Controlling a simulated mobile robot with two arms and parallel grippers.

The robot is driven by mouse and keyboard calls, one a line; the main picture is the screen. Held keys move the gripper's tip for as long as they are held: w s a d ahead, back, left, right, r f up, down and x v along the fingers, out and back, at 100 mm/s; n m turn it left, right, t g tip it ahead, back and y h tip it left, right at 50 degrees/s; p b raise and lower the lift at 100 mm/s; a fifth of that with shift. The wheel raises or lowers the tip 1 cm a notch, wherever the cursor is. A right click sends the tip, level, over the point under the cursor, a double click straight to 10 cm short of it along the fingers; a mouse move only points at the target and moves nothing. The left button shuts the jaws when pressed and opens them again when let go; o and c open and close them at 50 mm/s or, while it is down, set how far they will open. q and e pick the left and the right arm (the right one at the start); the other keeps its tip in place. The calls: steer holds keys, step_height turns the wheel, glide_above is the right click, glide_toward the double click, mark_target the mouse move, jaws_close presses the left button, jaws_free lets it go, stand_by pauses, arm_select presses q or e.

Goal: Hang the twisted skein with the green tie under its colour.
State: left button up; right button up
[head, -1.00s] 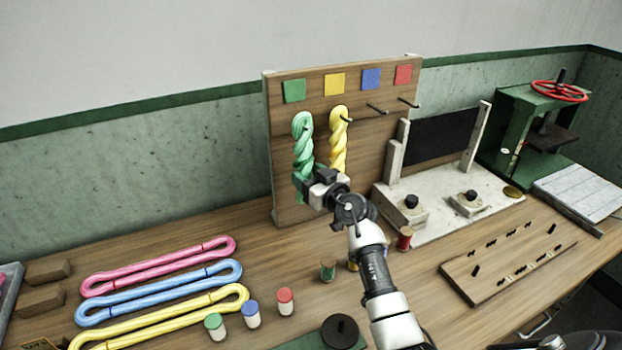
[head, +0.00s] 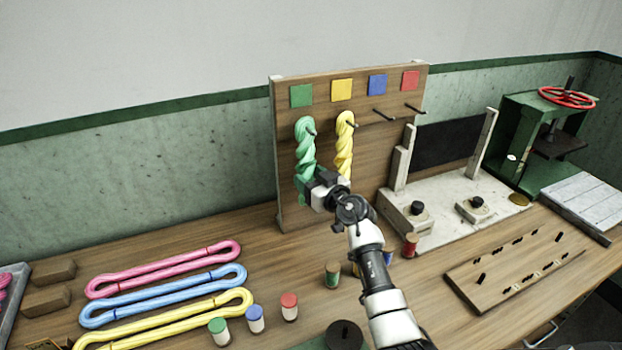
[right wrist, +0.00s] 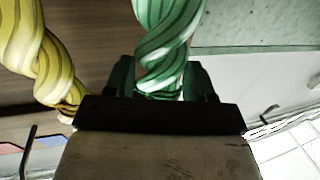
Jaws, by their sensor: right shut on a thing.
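The green twisted skein (head: 305,147) is upright against the wooden peg board (head: 286,215), under the green square (head: 301,96). Its upper end is at the peg there. My right gripper (head: 308,190) is shut on its lower end. In the right wrist view the green skein (right wrist: 166,40) runs down between the fingers (right wrist: 160,85). The yellow twisted skein (head: 344,150) hangs from the peg under the yellow square (head: 341,90), just right of the green one; it also shows in the wrist view (right wrist: 35,50). A green tie cannot be made out. My left gripper is out of view.
Pegs under the blue square (head: 377,85) and red square (head: 410,80) are bare. Pink (head: 160,268), blue (head: 165,295) and yellow (head: 170,318) untwisted skeins lie on the table at left. Capped jars and spools stand in front; a white stand (head: 450,205) is at right.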

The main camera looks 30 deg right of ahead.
steer(key=o, duration=1)
steer(key=s, duration=0.3)
steer(key=s+d, duration=0.1)
steer(key=s, duration=0.3)
steer(key=s+d, duration=0.1)
steer(key=s, duration=0.2)
steer(key=shift+s+p, duration=0.3)
steer(key=shift+p, duration=0.05)
